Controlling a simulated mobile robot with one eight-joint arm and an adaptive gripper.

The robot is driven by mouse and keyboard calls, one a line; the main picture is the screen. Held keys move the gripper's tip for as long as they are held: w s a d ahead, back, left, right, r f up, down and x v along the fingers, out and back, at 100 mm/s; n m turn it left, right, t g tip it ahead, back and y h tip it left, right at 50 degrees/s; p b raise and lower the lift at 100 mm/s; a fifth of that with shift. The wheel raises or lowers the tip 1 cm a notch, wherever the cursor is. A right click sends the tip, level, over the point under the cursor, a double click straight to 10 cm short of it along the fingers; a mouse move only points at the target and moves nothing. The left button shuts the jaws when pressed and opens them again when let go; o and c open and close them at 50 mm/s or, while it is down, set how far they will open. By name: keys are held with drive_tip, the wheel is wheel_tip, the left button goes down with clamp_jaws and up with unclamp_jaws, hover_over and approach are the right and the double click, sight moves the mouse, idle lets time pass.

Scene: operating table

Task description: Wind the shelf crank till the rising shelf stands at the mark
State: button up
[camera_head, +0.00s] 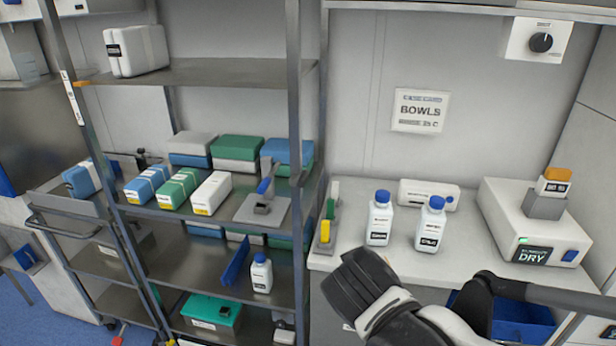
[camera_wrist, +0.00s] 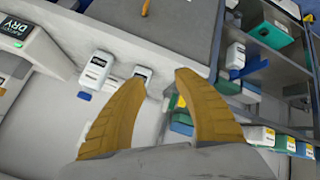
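The metal shelf rack (camera_head: 205,72) stands at the left. A small orange piece (camera_head: 82,84) sits at the left end of its upper shelf, beside a white label strip (camera_head: 71,98) on the post. On the middle shelf a grey plate carries a blue-handled lever (camera_head: 265,187), near the right post. I cannot tell for sure which part is the crank or which shelf rises. My gripper (camera_wrist: 160,80) shows two ochre fingers well apart, with nothing held between them. In the head view my gripper is dark and in front of the counter, right of the rack.
The counter (camera_head: 470,255) holds two white bottles (camera_head: 379,222) with blue caps, a DRY unit (camera_head: 530,225) and a yellow-and-green item (camera_head: 326,234) near the rack. Packs (camera_head: 180,188) fill the middle shelf. A cart (camera_head: 70,225) stands at left.

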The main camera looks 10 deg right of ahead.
drive_tip(key=w+a+r+n+t+h+p, duration=0.1)
drive_tip(key=w+a+r+t+h+p, duration=0.15)
drive_tip(key=w+a+r, duration=0.2)
drive_tip(key=n+t+p, duration=0.2)
drive_tip(key=t, duration=0.4)
approach(300, 185)
drive_tip(key=w, duration=0.1)
drive_tip(key=shift+h, duration=0.25)
drive_tip(key=b+x, duration=0.2)
drive_tip(key=x, duration=0.9)
drive_tip(key=shift+d+f, duration=0.1)
clamp_jaws()
